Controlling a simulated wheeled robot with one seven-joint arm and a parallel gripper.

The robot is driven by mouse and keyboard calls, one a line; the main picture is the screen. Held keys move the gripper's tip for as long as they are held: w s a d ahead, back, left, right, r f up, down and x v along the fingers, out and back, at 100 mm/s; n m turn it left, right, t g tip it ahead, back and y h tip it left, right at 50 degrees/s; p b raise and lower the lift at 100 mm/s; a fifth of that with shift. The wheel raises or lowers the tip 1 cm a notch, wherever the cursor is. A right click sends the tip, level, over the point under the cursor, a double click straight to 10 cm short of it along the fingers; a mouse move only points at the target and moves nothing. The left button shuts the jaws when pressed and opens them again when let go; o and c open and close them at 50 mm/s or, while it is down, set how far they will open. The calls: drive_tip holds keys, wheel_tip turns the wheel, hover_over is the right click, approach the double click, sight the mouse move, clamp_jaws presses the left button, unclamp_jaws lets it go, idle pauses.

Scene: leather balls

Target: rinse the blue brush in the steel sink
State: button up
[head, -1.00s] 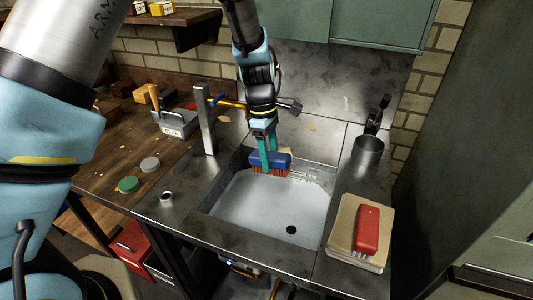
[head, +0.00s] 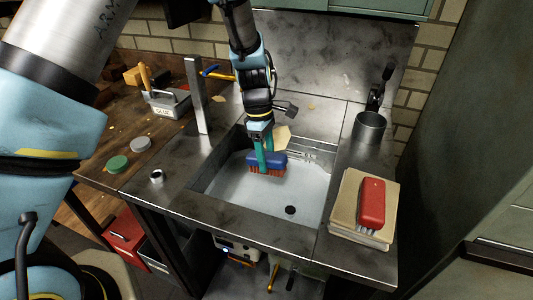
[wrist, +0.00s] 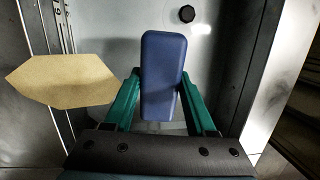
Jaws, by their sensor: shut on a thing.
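The blue brush (head: 276,161) has a blue back and reddish-brown bristles that point down. My gripper (head: 263,158) is shut on it with teal fingers and holds it over the steel sink (head: 213,170). In the wrist view the blue back of the brush (wrist: 163,75) stands between the two teal fingers of my gripper (wrist: 163,95). The sink basin has a pale floor with a round dark drain (head: 290,210). The drain (wrist: 187,13) also shows in the wrist view. I cannot tell whether the bristles touch the basin floor.
A red brush (head: 372,203) lies on stacked tan sheets (head: 345,222) right of the sink. A metal cup (head: 369,127) stands behind it. A steel post (head: 196,95) with a blue and orange lever rises at the sink's left. A grey glue box (head: 168,103) stands on the wooden bench.

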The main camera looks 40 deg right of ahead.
sight(269, 157)
drive_tip(key=shift+f+b, duration=1.75)
drive_tip(key=shift+f, duration=1.85)
wheel_tip(269, 157, up, 13)
drive_tip(key=p, duration=1.1)
drive_tip(key=shift+r, duration=0.15)
drive_tip(key=shift+r+p, duration=0.65)
drive_tip(key=shift+r, duration=1.3)
